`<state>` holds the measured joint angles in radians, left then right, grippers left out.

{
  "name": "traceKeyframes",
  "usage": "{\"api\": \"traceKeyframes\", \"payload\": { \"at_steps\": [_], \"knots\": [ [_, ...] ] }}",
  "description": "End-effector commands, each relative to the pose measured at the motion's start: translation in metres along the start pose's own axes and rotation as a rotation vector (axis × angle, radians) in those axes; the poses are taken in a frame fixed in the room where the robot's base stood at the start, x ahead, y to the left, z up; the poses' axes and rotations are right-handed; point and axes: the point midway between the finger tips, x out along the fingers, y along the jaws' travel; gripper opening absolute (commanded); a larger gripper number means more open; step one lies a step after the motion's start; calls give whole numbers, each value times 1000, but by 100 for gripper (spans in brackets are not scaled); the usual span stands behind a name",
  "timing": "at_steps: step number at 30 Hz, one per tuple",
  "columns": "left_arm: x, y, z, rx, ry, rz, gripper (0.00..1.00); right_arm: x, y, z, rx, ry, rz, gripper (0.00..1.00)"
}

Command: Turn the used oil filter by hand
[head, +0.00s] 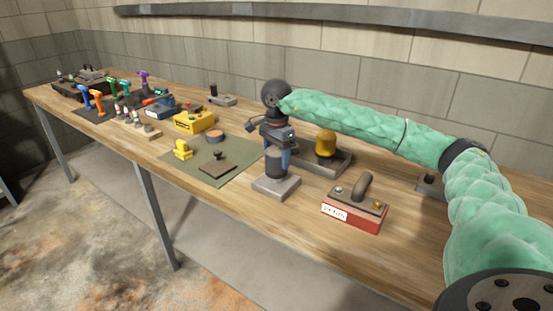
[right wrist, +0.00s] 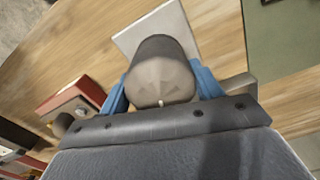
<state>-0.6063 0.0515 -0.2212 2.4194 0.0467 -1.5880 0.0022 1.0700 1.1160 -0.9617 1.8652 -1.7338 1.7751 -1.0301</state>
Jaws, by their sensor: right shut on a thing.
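The used oil filter (head: 276,167) is a dark grey cylinder standing upright on a pale grey block (head: 276,188) near the table's front edge. My right gripper (head: 278,154) reaches down over it from above, with blue fingers. In the right wrist view, the filter (right wrist: 162,78) shows its faceted end, and the blue fingers (right wrist: 161,88) are shut on it from both sides. The finger tips are partly hidden behind the filter and my gripper's body. My left gripper is not in view.
A red box (head: 349,217) with a handle and label sits to the right. A green mat (head: 237,167) with small parts lies to the left. Tools crowd the far left end.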

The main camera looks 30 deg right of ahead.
Motion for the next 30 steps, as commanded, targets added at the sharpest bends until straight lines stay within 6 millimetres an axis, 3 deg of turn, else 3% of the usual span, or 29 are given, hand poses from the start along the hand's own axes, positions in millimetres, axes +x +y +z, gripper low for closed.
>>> {"api": "traceKeyframes", "payload": {
  "at_steps": [7,19,20,23,24,30],
  "knots": [
    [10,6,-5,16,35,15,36,0,0,0,-116,0,-1,31],
    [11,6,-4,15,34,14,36,0,0,0,-123,0,0,31],
    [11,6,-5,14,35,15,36,0,0,0,-123,0,0,66],
    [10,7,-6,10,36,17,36,0,0,0,-123,0,0,86],
    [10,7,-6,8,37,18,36,0,0,0,-123,0,0,90],
    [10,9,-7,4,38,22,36,0,0,0,-123,0,0,90]
  ]
}}
